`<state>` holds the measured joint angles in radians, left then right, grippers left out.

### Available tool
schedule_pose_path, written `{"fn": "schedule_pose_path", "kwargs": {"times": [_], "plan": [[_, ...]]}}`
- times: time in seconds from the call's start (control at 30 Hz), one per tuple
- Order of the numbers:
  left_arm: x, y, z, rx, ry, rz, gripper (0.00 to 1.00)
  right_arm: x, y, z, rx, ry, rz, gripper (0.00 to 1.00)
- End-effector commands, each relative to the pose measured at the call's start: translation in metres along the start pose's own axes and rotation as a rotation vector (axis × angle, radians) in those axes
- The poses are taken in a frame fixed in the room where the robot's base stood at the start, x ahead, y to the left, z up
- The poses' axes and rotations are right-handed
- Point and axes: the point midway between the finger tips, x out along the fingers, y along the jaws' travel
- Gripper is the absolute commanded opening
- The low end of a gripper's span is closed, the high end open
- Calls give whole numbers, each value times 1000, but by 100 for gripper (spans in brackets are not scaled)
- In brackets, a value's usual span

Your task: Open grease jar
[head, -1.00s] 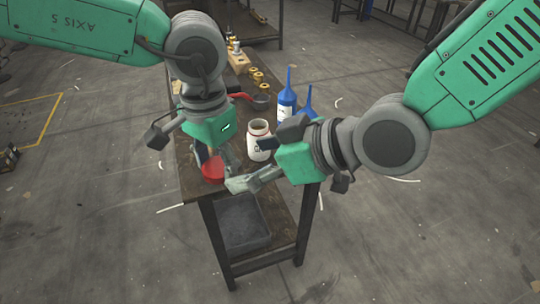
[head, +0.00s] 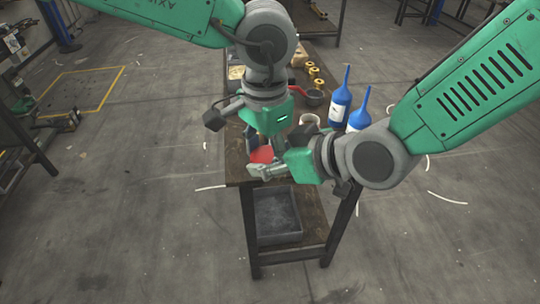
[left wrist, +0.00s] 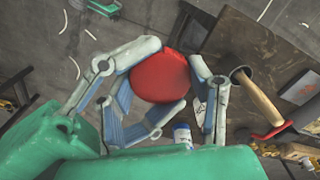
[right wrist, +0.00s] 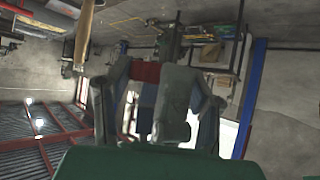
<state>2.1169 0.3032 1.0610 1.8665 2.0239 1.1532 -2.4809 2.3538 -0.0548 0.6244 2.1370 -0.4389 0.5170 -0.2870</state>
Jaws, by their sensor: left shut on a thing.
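A round red lid (head: 262,155) shows near the front end of the table; it also shows in the left wrist view (left wrist: 160,76). My left gripper (head: 268,143) is above the table, shut on the red lid, with fingers at its sides. My right gripper (head: 275,168) is close beside the lid. In the right wrist view its fingers look spread (right wrist: 160,85), with red and grey parts between them. Whether it touches the lid is hidden.
A grey bin (head: 279,214) sits on the lower shelf. Clear floor lies left of the table (head: 130,200).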

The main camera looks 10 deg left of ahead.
Motion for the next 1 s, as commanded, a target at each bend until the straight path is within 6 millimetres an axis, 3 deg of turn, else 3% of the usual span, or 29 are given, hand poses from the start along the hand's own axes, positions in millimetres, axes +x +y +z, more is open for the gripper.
{"fn": "schedule_pose_path", "kwargs": {"times": [0.1,0.13,0.2,0.57,1.0], "plan": [[0,-1,-1,0,3,0,12,0,-2,0,-2,1,-5,21],[0,-1,-1,0,4,0,50,0,-2,-1,-2,1,-5,21],[0,-1,-1,0,4,-1,71,0,-2,-1,-2,1,-5,21],[-3,0,-1,-1,4,0,71,0,-2,0,-1,1,-3,21],[-63,-1,-2,-1,8,2,71,0,-2,0,-1,-2,-4,21]]}}
